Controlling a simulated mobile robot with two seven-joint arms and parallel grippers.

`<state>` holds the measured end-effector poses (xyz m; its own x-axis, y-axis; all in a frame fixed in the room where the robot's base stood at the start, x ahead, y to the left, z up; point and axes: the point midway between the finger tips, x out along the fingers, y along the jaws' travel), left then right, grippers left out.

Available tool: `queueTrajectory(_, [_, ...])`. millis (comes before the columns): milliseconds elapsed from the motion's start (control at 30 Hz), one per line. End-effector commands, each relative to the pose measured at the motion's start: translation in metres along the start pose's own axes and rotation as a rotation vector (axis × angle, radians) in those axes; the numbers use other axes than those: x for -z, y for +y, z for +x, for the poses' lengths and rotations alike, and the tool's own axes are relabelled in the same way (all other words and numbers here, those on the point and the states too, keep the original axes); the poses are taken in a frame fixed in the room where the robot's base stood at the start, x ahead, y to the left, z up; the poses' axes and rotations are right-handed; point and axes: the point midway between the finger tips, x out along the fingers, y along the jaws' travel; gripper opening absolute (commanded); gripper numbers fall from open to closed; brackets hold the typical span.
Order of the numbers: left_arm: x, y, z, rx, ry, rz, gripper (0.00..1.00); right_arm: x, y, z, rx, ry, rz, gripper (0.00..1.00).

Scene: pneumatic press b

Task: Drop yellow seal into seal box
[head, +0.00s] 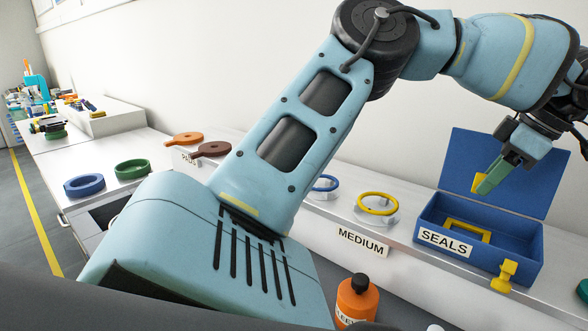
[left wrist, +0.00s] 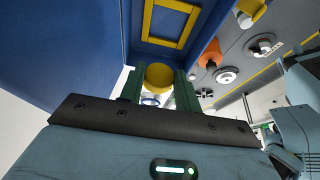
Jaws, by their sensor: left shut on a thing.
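The blue seal box (head: 525,261) stands open on the right of the bench, its lid raised at the back and a "SEALS" label on its front. A yellow rectangular frame (head: 467,230) shows in it, also in the left wrist view (left wrist: 149,28). My left gripper (head: 484,185) is above the box, in front of the raised lid. It is shut on the yellow seal (head: 478,181), which shows as a round yellow piece between the green fingers in the left wrist view (left wrist: 159,76). The seal is clear of the box floor. My right gripper is not in view.
A yellow ring (head: 377,204) and a blue ring (head: 324,183) sit on stands left of the box, near a "MEDIUM" label. A yellow clasp (head: 504,276) is on the box front. An orange bottle (head: 357,301) stands in front. My left arm crosses the middle.

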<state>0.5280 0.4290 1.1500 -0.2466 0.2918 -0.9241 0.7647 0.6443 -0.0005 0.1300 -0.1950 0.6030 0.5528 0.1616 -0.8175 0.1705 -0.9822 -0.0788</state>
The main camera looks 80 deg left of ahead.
Motion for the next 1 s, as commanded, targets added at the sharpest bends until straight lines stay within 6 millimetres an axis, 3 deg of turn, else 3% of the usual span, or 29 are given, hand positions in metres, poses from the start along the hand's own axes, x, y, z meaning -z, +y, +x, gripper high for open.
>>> queueTrajectory(167, [-0.003, 0.0, 0.007, 0.001, 0.002, 0.001, 0.0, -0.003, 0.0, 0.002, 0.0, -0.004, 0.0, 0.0])
queueTrajectory(600, [-0.02, 0.0, 0.048, 0.002, 0.002, 0.001, 0.0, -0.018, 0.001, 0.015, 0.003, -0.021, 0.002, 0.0])
queueTrajectory(1000, [-0.023, 0.0, 0.055, -0.001, 0.0, -0.001, 0.0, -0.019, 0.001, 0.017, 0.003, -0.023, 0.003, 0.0])
